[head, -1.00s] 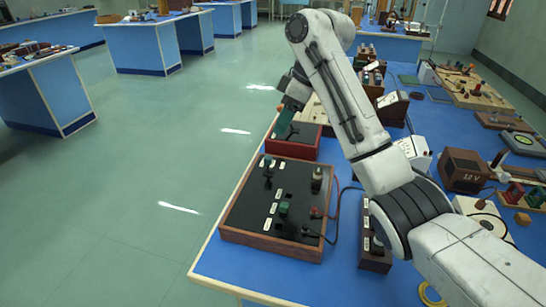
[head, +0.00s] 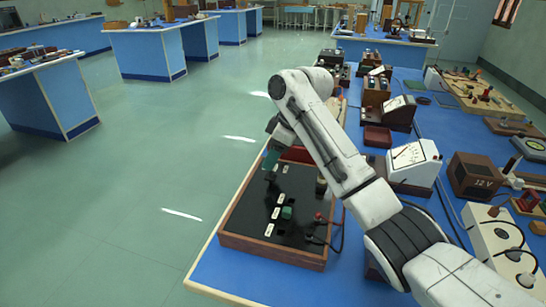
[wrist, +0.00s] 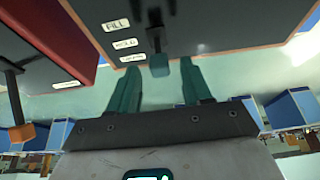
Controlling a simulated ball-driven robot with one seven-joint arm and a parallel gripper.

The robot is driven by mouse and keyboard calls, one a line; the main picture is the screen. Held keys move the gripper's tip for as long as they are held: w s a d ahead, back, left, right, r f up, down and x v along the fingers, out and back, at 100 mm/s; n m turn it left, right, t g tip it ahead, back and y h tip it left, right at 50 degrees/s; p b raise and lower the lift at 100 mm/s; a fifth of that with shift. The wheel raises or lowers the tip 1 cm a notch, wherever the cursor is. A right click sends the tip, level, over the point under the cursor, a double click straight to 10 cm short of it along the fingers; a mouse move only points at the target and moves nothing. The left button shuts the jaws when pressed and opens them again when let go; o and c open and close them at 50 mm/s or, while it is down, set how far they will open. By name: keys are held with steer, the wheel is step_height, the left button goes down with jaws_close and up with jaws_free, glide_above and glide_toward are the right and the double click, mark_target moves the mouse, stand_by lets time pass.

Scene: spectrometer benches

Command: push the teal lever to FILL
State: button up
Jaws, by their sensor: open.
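In the wrist view the teal lever (wrist: 159,64) has a dark stem and a teal end, beside the lowest of three white labels. The top label reads FILL (wrist: 116,26); the lower two are hard to read. My gripper (wrist: 160,92) is open, its teal fingers apart, with the lever's end between them in the picture; I see no clear contact. In the head view my gripper (head: 271,161) hangs over the far left part of the black-topped wooden box (head: 265,248). It partly hides what is there.
A red box with an orange-tipped lever (wrist: 22,132) is at the left of the wrist view. In the head view a green knob (head: 287,212) stands mid-panel. A white meter (head: 413,160) and a brown 12 V box (head: 475,174) stand right. Floor is free at left.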

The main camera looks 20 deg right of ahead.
steer(key=shift+w+f, duration=0.1)
steer(key=shift+f, duration=0.15)
steer(key=shift+a, duration=0.1)
steer(key=shift+c, duration=0.4)
jaws_close()
